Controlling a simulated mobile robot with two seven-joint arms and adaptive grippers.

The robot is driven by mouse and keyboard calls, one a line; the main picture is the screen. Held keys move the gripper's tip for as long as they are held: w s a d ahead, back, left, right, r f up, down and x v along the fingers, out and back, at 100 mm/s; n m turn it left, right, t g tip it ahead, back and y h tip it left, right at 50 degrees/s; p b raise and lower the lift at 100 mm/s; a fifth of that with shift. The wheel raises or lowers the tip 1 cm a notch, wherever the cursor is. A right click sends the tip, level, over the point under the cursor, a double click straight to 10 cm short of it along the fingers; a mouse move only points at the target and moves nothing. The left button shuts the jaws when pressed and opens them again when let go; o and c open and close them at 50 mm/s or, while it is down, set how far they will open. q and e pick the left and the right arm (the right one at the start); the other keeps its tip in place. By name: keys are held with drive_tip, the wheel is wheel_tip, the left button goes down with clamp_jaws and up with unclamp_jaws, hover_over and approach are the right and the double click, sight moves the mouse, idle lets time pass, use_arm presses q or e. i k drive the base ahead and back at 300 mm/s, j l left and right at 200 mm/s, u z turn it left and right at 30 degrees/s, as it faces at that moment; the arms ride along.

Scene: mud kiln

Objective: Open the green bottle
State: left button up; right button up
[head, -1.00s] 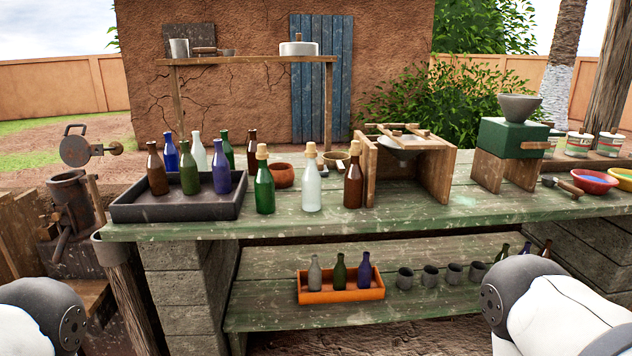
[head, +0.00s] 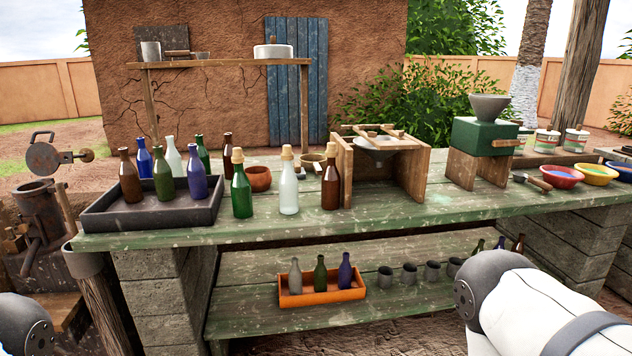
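A green bottle (head: 241,190) with a cork-coloured stopper (head: 238,155) stands upright near the front edge of the green bench (head: 340,228). A clear bottle (head: 289,188) and a brown bottle (head: 331,185), both with the same kind of stopper, stand to its right. Green bottles without such stoppers also stand in the dark tray (head: 150,228). Parts of my arms show at the lower left and lower right. Neither of my grippers is in view.
An orange crate (head: 322,297) with small bottles and several grey cups sit on the lower shelf. A wooden stand (head: 410,185) and a green grinder (head: 484,138) stand to the right. A clay bowl (head: 258,178) sits close behind the green bottle.

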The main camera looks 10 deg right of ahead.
sight(240, 184)
drive_tip(key=i+j+z, duration=0.3)
drive_tip(key=i+j, duration=0.4)
drive_tip(key=i+j+z, duration=0.3)
drive_tip(key=i+j, duration=0.5)
drive_tip(key=k+z, duration=0.2)
drive_tip(key=i+j+u, duration=0.2)
drive_tip(key=l, duration=0.1)
